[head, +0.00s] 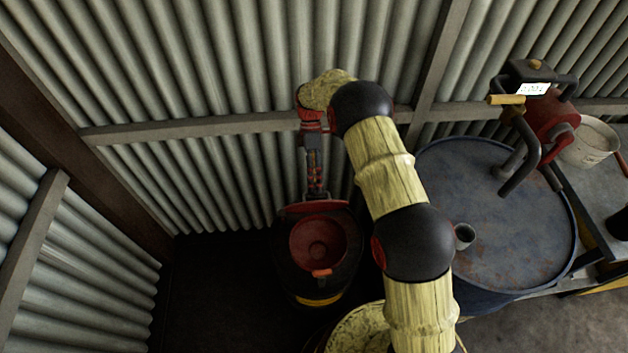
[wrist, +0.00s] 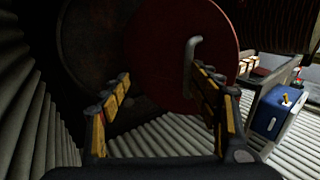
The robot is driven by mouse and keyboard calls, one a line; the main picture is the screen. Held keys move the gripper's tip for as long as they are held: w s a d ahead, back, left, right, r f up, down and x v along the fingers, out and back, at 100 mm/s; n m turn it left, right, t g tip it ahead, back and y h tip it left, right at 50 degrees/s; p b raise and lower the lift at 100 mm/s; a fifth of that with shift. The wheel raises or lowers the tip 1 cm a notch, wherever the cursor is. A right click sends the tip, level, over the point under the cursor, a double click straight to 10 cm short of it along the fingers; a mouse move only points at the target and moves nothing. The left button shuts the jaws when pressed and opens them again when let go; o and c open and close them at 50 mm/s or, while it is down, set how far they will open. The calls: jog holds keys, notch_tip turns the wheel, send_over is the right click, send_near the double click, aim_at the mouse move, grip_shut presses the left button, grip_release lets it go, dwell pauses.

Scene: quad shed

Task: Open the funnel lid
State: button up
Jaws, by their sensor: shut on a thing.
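The red funnel (head: 318,248) sits on a dark drum with a yellow band, on the floor by the corrugated wall. Its round red lid (head: 314,208) stands up at the back of the bowl, seen nearly edge-on, so the bowl shows from above. In the wrist view the lid (wrist: 160,45) is a large red disc with a pale bent handle (wrist: 193,62).
A blue drum (head: 460,240) stands right of my arm, bearing a small cup (head: 464,236) and a red-and-black machine (head: 545,115). A white bucket (head: 590,143) is at far right. Corrugated walls close off the back and left. Dark floor left of the funnel is clear.

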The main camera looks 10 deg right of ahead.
jog(key=shift+f, duration=0.3)
jog(key=shift+r, duration=0.5)
jog(key=shift+c, duration=1.3)
notch_tip(320, 180, up, 10)
jog(key=shift+f, duration=0.2)
jog(key=shift+c, duration=0.6)
